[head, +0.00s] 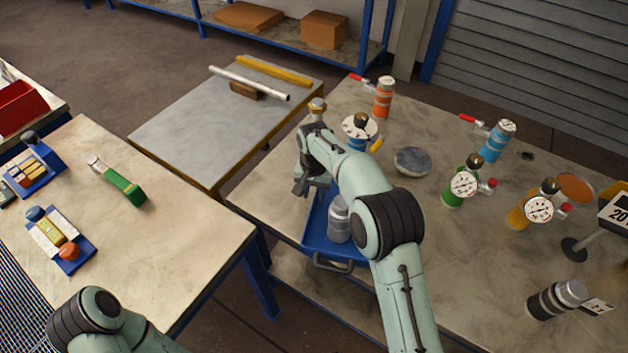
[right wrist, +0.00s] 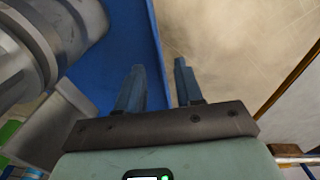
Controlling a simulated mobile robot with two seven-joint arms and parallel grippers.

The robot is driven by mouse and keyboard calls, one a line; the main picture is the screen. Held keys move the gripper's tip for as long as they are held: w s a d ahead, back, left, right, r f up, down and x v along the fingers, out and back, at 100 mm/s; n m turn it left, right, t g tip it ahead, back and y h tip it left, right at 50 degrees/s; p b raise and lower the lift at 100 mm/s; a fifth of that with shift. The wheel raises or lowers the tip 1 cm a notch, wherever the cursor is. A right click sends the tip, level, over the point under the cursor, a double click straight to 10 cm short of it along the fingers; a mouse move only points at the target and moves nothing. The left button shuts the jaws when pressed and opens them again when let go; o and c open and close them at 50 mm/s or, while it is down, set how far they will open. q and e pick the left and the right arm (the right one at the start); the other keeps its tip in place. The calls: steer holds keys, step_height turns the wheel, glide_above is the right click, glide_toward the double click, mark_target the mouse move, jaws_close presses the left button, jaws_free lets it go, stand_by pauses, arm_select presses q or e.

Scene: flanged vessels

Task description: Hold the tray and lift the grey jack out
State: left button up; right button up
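The blue tray (head: 318,232) lies on the right table near its front edge, with a handle at its near end. The grey jack (head: 340,220), a silver cylinder, stands in it, partly hidden by my right arm. My right gripper (head: 302,190) is at the tray's left side, pointing down. In the right wrist view its two fingers (right wrist: 160,85) are apart, one over the blue tray (right wrist: 112,75) and one over the table top, with the tray's edge between them. A large grey metal body fills that view's upper left. My left gripper is out of view; only part of my left arm shows.
Several gauge-topped cylinders, such as the green one (head: 460,187) and yellow one (head: 532,210), stand to the right of my arm. A round grey disc (head: 412,161) lies behind it. A grey-topped cart (head: 225,120) stands left of the table. A floor gap separates the left table (head: 185,235).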

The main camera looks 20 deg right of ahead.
mark_target(314, 200)
steer(key=shift+f, duration=2.2)
jaws_close()
